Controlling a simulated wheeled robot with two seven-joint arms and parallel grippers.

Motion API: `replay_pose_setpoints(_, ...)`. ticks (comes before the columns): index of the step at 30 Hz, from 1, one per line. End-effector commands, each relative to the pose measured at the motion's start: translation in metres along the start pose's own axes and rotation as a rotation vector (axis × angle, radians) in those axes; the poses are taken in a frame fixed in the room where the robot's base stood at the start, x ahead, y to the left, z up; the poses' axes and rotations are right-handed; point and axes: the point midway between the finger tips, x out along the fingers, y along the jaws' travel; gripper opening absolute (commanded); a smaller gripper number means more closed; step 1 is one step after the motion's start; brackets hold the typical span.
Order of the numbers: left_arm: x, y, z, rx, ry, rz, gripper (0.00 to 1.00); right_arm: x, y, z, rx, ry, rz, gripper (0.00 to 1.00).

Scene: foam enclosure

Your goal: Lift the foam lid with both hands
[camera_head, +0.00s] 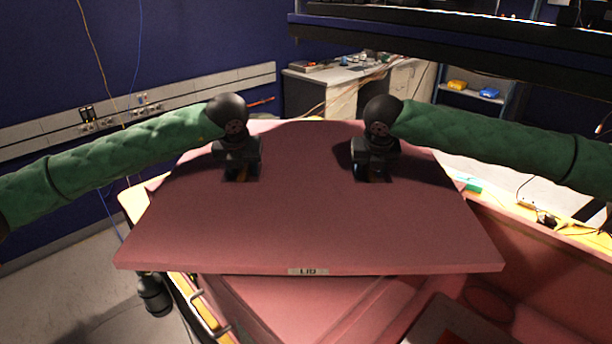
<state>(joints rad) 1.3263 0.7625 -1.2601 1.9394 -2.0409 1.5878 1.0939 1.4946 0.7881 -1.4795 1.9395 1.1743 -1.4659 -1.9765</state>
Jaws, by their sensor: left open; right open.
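The foam lid (305,215) is a large flat pink panel with a "LID" label on its front edge. It lies over the pink foam enclosure (545,245), with its near edge reaching past part of the opening. My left gripper (237,176) is over the left part of the lid's far half, pointing down. My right gripper (372,177) is over the right part at about the same depth. Both are open. Their fingertips are mostly hidden under the wrists, so I cannot tell whether they touch the lid.
The enclosure's interior shows below and to the right of the lid. A workbench (345,75) with clutter stands behind. A dark shelf (450,35) overhangs at the upper right. A blue wall with a grey rail (190,95) is at the left, above open floor.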

Motion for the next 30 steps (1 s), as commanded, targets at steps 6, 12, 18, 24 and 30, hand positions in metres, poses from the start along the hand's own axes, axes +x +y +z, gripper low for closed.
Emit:
replay_pose_setpoints(6,0.000,0.000,0.000,0.000,0.000,0.000,0.24,0.000,0.000,0.000,0.000,0.000,0.000,0.24)
replay_pose_setpoints(12,0.000,0.000,0.000,0.000,0.000,0.000,0.00,0.000,0.000,0.000,0.000,0.000,-0.001,0.00)
replay_pose_setpoints(18,-0.001,0.000,0.000,-0.001,0.000,0.000,0.00,-0.001,0.000,0.000,0.001,0.000,-0.001,0.00)
replay_pose_setpoints(24,-0.003,0.000,0.001,-0.001,0.000,0.001,0.00,-0.003,-0.001,0.002,0.001,-0.001,-0.001,0.00)
replay_pose_setpoints(30,-0.013,0.001,0.005,-0.001,0.000,0.001,0.00,-0.013,-0.001,0.006,0.001,-0.001,-0.001,0.00)
